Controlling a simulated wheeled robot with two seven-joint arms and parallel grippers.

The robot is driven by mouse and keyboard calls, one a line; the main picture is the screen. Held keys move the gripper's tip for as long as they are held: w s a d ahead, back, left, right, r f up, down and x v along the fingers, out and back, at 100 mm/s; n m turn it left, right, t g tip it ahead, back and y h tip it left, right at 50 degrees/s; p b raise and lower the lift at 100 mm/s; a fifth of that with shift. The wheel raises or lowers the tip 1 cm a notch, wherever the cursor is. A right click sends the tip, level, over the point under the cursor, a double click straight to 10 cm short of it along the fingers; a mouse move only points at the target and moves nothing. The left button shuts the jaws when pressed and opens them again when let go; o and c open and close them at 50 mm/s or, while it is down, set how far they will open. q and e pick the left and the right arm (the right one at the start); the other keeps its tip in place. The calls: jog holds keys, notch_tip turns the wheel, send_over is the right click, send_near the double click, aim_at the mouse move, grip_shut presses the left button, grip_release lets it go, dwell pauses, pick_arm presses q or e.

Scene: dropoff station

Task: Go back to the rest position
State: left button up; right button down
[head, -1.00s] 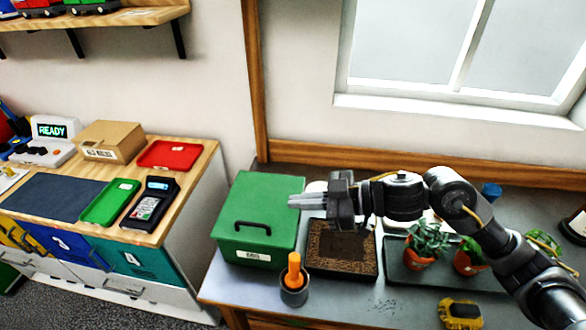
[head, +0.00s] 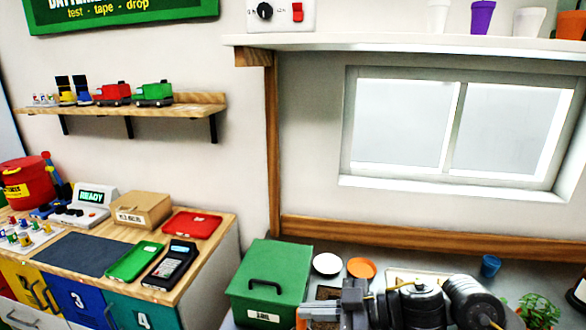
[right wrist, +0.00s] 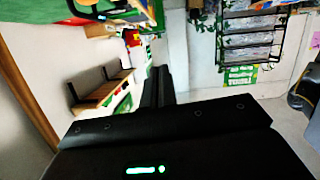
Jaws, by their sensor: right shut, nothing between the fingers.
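My right arm reaches in from the lower right in the head view. Its gripper (head: 304,316) points left, at the front of the green box (head: 268,283) with a dark handle. The fingers are shut and hold nothing. In the right wrist view the dark fingers (right wrist: 161,85) lie together. My left gripper is not in the head view.
Under the arm is a grey bench with a white dish (head: 327,263), an orange dish (head: 361,268), a blue cup (head: 490,265) and a plant (head: 538,308). At left, a wooden counter holds a red tray (head: 192,224), green tray (head: 134,262) and cardboard box (head: 141,209).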

jog(key=s+d+f+m+t+h, duration=0.35)
jog(key=d+f+m+h, duration=0.2)
jog(key=f, duration=0.25)
jog(key=s+d+f+m+t+h, duration=0.2)
jog(key=d+f+m+t+h, duration=0.3)
jog(key=f, duration=0.4)
jog(key=s+d+f+m+g+h, duration=0.2)
jog(key=s+d+f+g, duration=0.25)
jog(key=s, duration=0.45)
jog(key=s+d+f+m+g+h, duration=0.25)
jog(key=s+d+f, duration=0.25)
jog(key=s, duration=0.3)
notch_tip(320, 180, down, 26)
jog(key=s+g+b, duration=0.1)
jog(key=s+g, duration=0.1)
jog(key=g, duration=0.1)
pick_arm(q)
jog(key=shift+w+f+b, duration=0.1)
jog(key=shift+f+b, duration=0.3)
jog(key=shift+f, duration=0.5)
pick_arm(e)
jog(key=s+d+f, duration=0.1)
jog(key=s+f, duration=0.7)
jog(key=f, duration=0.1)
jog(key=s+d+f+n, duration=0.1)
jog(key=s+d+f, duration=0.1)
jog(key=s+f, duration=0.7)
jog(key=shift+d+g, duration=0.25)
jog(key=shift+g, duration=0.2)
